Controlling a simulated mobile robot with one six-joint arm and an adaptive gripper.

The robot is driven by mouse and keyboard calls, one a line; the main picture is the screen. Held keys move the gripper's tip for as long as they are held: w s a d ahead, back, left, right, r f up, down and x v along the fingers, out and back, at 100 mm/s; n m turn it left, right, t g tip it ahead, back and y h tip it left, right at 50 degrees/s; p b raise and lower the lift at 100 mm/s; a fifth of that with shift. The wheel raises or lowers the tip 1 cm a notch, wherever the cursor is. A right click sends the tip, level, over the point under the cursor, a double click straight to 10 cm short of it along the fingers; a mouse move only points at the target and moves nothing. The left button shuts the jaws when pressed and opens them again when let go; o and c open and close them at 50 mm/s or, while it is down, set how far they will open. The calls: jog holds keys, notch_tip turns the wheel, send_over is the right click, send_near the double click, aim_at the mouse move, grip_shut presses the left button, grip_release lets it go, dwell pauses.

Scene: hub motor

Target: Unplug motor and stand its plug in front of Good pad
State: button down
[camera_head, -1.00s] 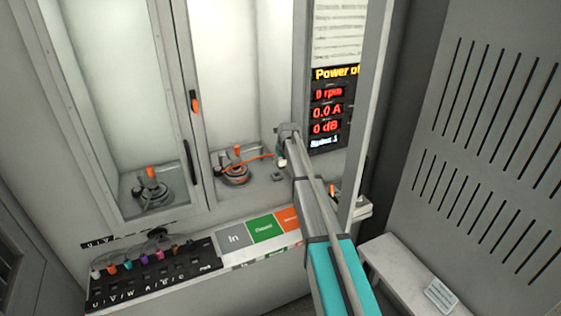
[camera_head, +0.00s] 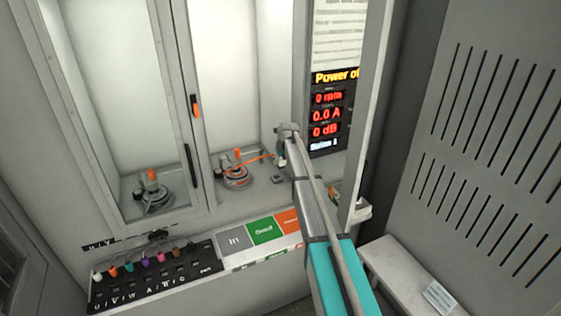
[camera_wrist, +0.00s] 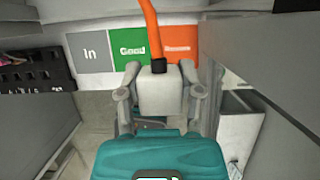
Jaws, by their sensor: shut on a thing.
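My gripper (camera_wrist: 160,98) is shut on a pale grey block-shaped plug (camera_wrist: 160,92), with one finger on each side. An orange cable (camera_wrist: 149,28) leaves the plug's top through a dark collar. In the head view the cable (camera_head: 259,157) runs to the motor (camera_head: 236,176), a round grey unit with an orange top in the right bay. My gripper (camera_head: 282,155) is to the right of that motor, above the bay floor; the plug is hidden there. A small dark socket (camera_head: 277,180) is on the bay floor. The green Good pad (camera_head: 264,230) lies on the front ledge, also in the wrist view (camera_wrist: 130,45).
Grey In pad (camera_head: 233,239) and an orange pad (camera_head: 289,219) flank the Good pad. A black rack (camera_head: 150,280) with coloured plugs is at left. A second motor (camera_head: 152,190) stands behind the left door. A frame post (camera_head: 368,110) stands close right of my arm.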

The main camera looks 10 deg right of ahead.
jog(key=shift+r+p, duration=2.3)
jog(key=shift+r, duration=0.25)
jog(key=shift+s+f, duration=0.1)
